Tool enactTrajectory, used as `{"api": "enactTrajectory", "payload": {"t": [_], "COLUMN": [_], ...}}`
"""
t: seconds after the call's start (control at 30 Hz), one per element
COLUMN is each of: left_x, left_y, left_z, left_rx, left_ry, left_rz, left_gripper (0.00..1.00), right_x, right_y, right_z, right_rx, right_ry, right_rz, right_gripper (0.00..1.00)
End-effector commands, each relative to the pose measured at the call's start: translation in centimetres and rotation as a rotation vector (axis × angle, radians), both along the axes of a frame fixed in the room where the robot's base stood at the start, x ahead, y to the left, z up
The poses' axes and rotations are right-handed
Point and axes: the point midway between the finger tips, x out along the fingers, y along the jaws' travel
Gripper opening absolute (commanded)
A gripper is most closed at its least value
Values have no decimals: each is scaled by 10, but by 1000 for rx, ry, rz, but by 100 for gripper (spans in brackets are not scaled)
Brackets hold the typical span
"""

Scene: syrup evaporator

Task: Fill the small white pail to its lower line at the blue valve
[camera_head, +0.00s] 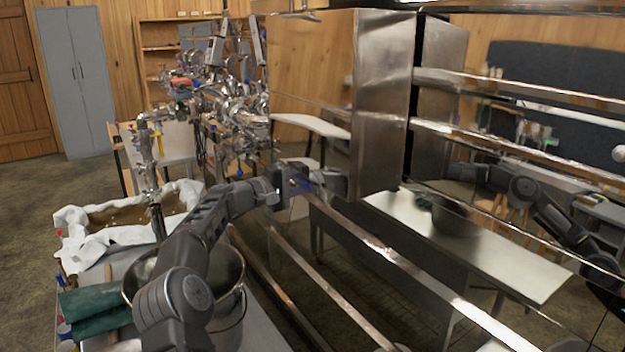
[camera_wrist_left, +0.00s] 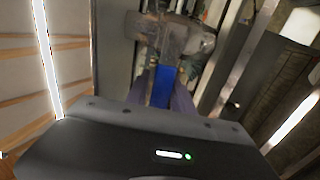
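My left gripper (camera_head: 305,185) is beside the metal body of a valve at the near left corner of the steel evaporator (camera_head: 380,95). A blue valve handle (camera_wrist_left: 161,88) lies between its two fingers in the left wrist view, with a finger close along each side; I cannot tell whether they grip it. My right gripper (camera_head: 458,172) is at the right, partly hidden behind the steel rails, and its fingers are unclear.
A large steel bucket (camera_head: 232,300) stands under my left arm. A cloth-lined pan of brown liquid (camera_head: 130,214) is at the left. Steel rails (camera_head: 450,300) cross the right side. A dark bowl (camera_head: 455,218) is over a white-topped bench (camera_head: 515,268). Floor is open at far left.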

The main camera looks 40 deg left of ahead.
Motion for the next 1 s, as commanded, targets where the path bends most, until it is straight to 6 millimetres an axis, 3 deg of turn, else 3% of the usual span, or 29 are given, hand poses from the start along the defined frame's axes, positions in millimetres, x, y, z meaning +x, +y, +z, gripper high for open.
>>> {"api": "enactTrajectory", "payload": {"t": [0.13, 0.5, 1.0], "left_x": [0, -5, -71], "left_y": [0, 2, 22], "left_z": [1, 0, 0], "left_rx": [-2, -2, -2], "left_ry": [-2, -1, -2], "left_rz": [0, 2, 3], "left_gripper": [42, 42, 42], "right_x": [0, 0, 0], "right_y": [0, 0, 0], "right_z": [0, -3, -22], "right_rx": [0, 0, 0], "right_ry": [0, 0, 0], "right_rz": [0, 0, 1], "right_gripper": [36, 36, 36]}}
